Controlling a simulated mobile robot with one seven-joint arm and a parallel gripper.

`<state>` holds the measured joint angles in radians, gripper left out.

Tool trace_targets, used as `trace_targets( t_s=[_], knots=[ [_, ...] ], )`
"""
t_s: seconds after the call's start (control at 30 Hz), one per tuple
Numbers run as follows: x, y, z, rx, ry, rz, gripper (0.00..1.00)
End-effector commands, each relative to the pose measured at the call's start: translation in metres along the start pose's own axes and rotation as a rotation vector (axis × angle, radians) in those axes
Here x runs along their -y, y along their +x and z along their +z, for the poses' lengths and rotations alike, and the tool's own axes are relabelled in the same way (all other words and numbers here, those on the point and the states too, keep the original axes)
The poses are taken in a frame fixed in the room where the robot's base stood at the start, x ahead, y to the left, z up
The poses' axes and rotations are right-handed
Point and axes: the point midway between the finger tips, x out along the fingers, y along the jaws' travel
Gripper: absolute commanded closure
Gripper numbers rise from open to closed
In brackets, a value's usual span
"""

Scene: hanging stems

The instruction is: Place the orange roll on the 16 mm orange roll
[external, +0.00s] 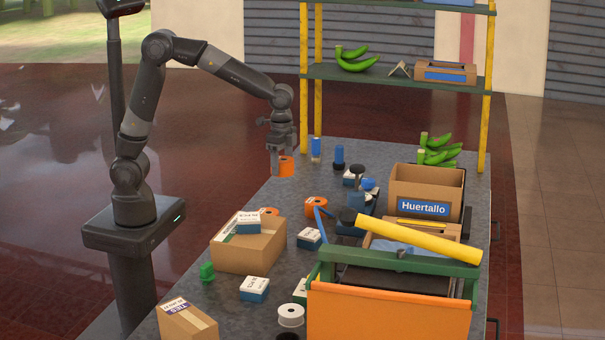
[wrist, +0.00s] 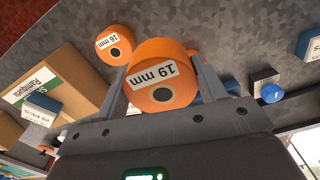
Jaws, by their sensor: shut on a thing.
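My gripper (wrist: 158,82) is shut on an orange roll (wrist: 163,75) marked "19 mm", with a dark centre; one finger is on each side. In the external view my gripper (external: 283,155) holds this roll (external: 286,167) in the air near the left edge of the bench. The 16 mm orange roll (wrist: 114,45) rests apart from it, at the upper left in the wrist view, near the cardboard box. In the external view it seems to be the orange roll (external: 268,211) partly hidden behind that box. Another orange roll (external: 316,206) lies further right.
A cardboard box (external: 260,252) with a small blue-and-white box (external: 248,222) on top stands nearby. Blue and dark bottles (external: 339,157) stand behind the held roll. Some grey bench is bare between the rolls.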

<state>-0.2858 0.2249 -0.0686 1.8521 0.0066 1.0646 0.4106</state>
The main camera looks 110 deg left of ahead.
Motion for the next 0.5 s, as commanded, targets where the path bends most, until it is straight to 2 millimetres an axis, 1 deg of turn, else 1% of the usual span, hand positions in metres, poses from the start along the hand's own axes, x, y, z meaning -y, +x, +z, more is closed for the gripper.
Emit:
trace_targets(
  t_s=[0.03, 0.07, 0.1, 0.17, 0.2, 0.3, 0.4, 0.5],
  knots=[
    [-0.028, -0.004, -0.001, -0.001, 0.007, -0.001, 0.62],
    [-0.042, -0.005, -0.001, -0.001, 0.005, -0.001, 0.62],
    [-0.061, -0.007, 0.000, -0.001, 0.002, -0.001, 0.62],
    [-0.088, -0.009, 0.003, 0.000, -0.002, -0.001, 0.62],
    [-0.105, -0.010, 0.006, 0.000, -0.006, -0.002, 0.62],
    [-0.142, -0.013, 0.015, 0.001, -0.015, -0.004, 0.62],
    [-0.171, -0.015, 0.024, 0.002, -0.023, -0.005, 0.62],
    [-0.190, -0.015, 0.031, 0.003, -0.029, -0.007, 0.62]
  ],
)
